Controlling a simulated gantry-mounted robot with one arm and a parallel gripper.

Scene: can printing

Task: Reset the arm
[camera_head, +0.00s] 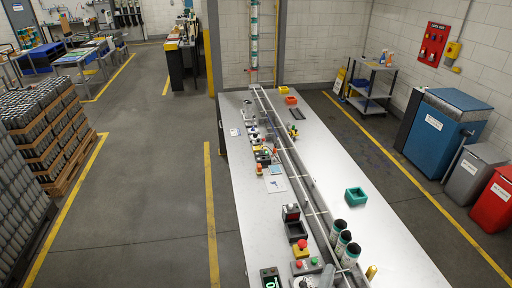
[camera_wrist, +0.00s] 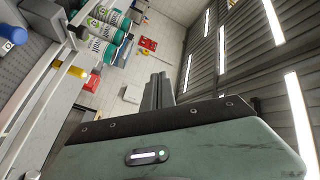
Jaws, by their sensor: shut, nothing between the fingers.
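My gripper (camera_wrist: 158,77) shows in the wrist view with its two grey fingers together and nothing between them. The wrist view is tilted and looks toward the wall and ceiling. Printed cans with white and teal labels (camera_wrist: 98,45) show at its upper left, apart from the fingers. In the head view, 3 dark-topped cans (camera_head: 343,240) stand in a row along the conveyor rail (camera_head: 290,160) near the front of the long table (camera_head: 240,205). I cannot make out my gripper in the head view.
A teal square bin (camera_head: 355,196) sits on the table right of the rail. Small devices and red buttons (camera_head: 301,250) line the rail's left side. The table's right side is mostly clear.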

